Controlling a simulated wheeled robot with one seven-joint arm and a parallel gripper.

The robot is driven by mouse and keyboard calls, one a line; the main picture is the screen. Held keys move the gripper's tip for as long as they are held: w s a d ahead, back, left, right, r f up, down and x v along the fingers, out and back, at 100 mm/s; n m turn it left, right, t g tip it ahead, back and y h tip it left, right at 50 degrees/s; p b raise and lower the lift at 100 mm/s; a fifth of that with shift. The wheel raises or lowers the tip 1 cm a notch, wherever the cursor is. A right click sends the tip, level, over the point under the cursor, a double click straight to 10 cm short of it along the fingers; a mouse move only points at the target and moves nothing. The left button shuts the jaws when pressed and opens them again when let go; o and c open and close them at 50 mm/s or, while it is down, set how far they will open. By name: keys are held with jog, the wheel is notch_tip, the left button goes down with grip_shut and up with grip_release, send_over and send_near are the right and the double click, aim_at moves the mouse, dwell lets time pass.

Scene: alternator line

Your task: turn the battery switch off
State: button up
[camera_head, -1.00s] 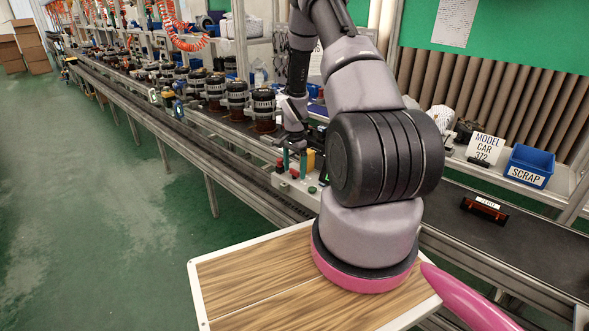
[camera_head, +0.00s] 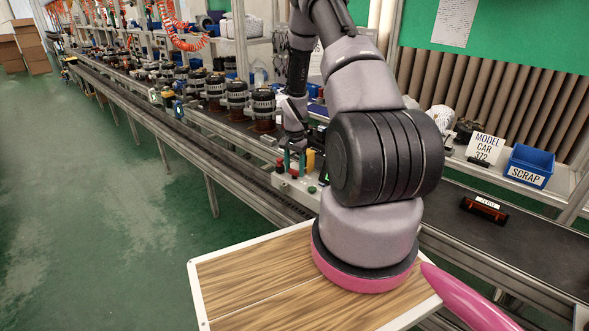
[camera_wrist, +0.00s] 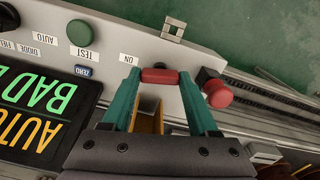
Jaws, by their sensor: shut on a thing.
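The battery switch's red handle (camera_wrist: 159,76) sits between the tips of my gripper's two green fingers in the wrist view, near the upper middle. My gripper (camera_wrist: 161,80) is shut on it. An "ON" label (camera_wrist: 128,58) is on the pale panel just left of the handle. No "OFF" label can be read. In the head view my gripper (camera_head: 295,162) reaches down over the small control box (camera_head: 296,189), and the handle cannot be made out clearly there.
A red mushroom knob (camera_wrist: 216,93) stands close to the right finger. A green TEST button (camera_wrist: 80,33) and a lit display (camera_wrist: 38,112) lie to the left. The conveyor (camera_head: 520,240) carries a dark labelled part (camera_head: 484,208). A blue SCRAP bin (camera_head: 529,165) is at the right.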

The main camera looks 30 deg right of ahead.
jog(key=n, duration=0.4)
jog(key=shift+n, duration=0.3)
jog(key=n, duration=0.3)
jog(key=shift+n, duration=0.3)
jog(key=n, duration=0.3)
jog(key=shift+n, duration=2.1)
jog(key=o, duration=1.4)
